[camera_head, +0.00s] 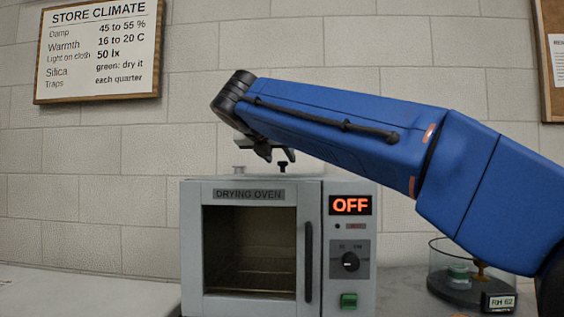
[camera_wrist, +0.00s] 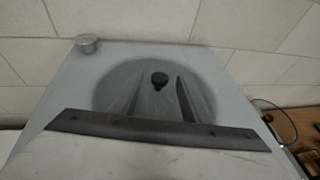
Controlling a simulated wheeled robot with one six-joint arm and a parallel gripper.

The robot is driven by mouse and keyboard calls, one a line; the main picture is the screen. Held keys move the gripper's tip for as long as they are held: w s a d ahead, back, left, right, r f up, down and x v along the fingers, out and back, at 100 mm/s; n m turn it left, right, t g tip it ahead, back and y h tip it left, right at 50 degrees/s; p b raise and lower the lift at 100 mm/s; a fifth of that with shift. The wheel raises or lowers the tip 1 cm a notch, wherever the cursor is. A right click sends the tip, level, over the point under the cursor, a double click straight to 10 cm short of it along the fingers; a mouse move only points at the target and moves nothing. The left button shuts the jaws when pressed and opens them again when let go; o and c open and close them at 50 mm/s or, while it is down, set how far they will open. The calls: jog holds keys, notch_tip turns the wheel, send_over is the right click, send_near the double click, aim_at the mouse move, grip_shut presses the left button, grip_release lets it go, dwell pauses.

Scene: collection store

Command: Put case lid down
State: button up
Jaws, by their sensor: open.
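The case lid (camera_wrist: 113,80) looks like a clear round disc with a black knob (camera_wrist: 159,79), lying on top of the drying oven in the wrist view. In the head view, the knob (camera_head: 282,166) stands just above the oven's top edge, and the disc itself is hard to see. My gripper (camera_head: 277,155) is open and points down over the oven top, close to the knob. In the wrist view, its fingers (camera_wrist: 160,88) appear on either side of the knob; contact cannot be told. The round clear case (camera_head: 436,266) with an RH 62 label stands right of the oven.
The drying oven (camera_head: 190,250) has a dark window and an OFF display. A short grey metal stub (camera_wrist: 87,44) rises from its top, left of the lid. The bench left of the oven is clear.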

jog(key=v, duration=0.8)
dwell(0.4)
